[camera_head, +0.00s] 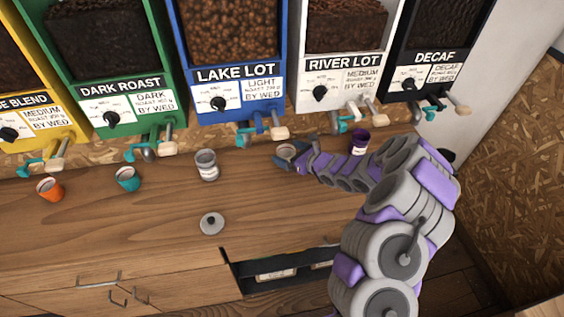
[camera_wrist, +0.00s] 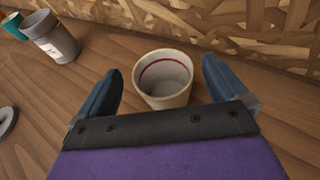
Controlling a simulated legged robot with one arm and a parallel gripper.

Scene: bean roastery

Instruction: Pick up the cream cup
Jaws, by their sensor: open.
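The cream cup (camera_wrist: 163,84) stands upright on the wooden counter in the wrist view, with a dark red line inside its rim. My gripper (camera_wrist: 161,83) is open, with one dark blue finger on each side of the cup. Gaps show between the fingers and the cup's wall. In the head view my gripper (camera_head: 286,153) is low over the counter at the cream cup (camera_head: 286,149), which is partly hidden by the gripper.
A grey canister (camera_head: 206,165), a teal cup (camera_head: 128,179) and an orange cup (camera_head: 50,188) stand to the left. A purple cup (camera_head: 359,142) is to the right. A round grey lid (camera_head: 212,223) lies in front. Bean dispensers with levers, such as Lake Lot (camera_head: 238,75), hang behind.

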